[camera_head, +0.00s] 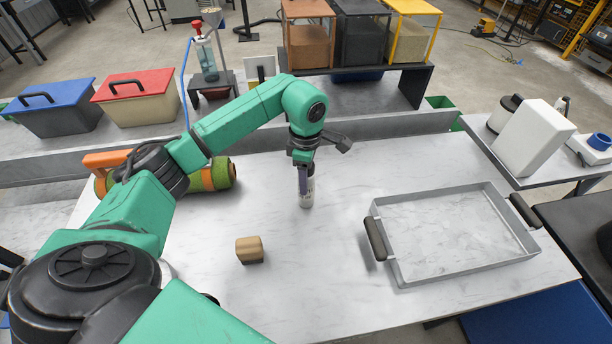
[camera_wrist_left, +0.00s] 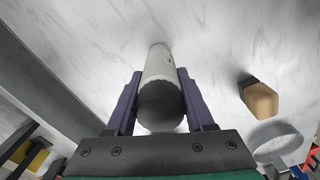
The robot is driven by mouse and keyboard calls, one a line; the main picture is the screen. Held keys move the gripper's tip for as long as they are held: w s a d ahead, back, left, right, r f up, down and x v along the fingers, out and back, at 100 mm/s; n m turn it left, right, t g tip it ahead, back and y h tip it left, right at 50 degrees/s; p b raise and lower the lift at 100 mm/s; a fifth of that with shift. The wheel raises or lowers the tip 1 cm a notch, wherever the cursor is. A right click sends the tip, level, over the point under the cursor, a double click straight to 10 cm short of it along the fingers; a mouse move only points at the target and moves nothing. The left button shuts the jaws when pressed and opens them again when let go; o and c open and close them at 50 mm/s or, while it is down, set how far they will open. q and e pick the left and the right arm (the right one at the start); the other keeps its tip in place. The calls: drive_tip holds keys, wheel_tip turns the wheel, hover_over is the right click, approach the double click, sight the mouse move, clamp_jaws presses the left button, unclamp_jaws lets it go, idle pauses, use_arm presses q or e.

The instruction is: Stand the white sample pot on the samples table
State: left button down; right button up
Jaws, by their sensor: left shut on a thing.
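The white sample pot (camera_head: 307,198), a small white cylinder with a dark lid, is upright or nearly so at the middle of the marble-topped table (camera_head: 330,275). My left gripper (camera_head: 304,172) points down and is shut on it. In the left wrist view the pot (camera_wrist_left: 158,66) sits between the two purple fingers (camera_wrist_left: 158,100), its dark end towards the camera. I cannot tell whether its base touches the table top. My right gripper is not in view. A side table (camera_head: 545,175) at the right carries a white block (camera_head: 533,138); neither table is labelled.
A grey tray with dark handles (camera_head: 400,272) lies right of the pot. A small tan block (camera_head: 249,250) lies front left. A low grey wall (camera_head: 400,124) runs along the back.

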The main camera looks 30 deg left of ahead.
use_arm(q)
drive_tip(key=shift+c, duration=1.4)
unclamp_jaws()
wheel_tip(320, 180, up, 6)
drive_tip(key=shift+r+b, duration=0.25)
drive_tip(key=shift+b, duration=0.8)
wheel_tip(320, 180, up, 6)
drive_tip(key=shift+f+p, duration=0.1)
drive_tip(key=shift+p, duration=0.2)
drive_tip(key=shift+f, duration=0.1)
